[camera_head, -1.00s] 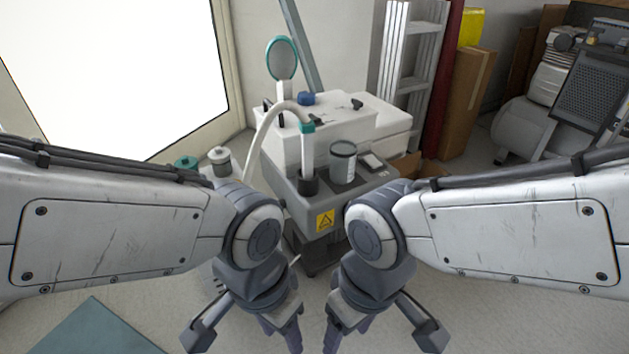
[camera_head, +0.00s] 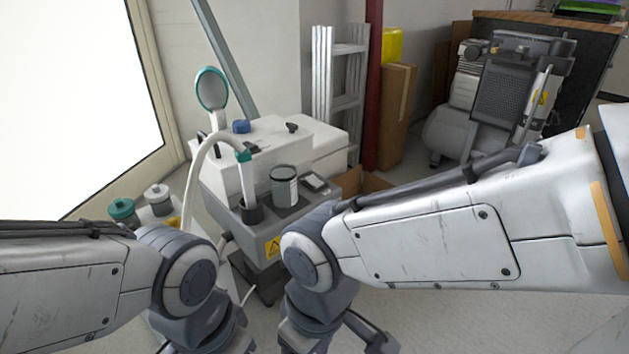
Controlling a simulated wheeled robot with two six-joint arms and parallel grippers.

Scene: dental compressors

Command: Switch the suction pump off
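The suction pump appears to be the grey and white unit (camera_head: 265,228) left of centre. It carries a white hose, a clear jar (camera_head: 284,188) with a grey lid, and a yellow warning label (camera_head: 272,247) on its front. A small light panel (camera_head: 314,182) lies on its top beside the jar; I cannot tell whether it is a switch. My arms are in front of the unit and hide part of its lower body. Both grippers point down at the bottom edge, and their fingertips are mostly cut off, so their opening cannot be read.
A compressor (camera_head: 500,95) stands at the back right, with a dark cabinet behind it. A ladder (camera_head: 338,75), a red post (camera_head: 372,85) and cardboard (camera_head: 396,115) are at the back. Teal-lidded (camera_head: 122,210) and white-lidded (camera_head: 158,198) containers stand left of the unit.

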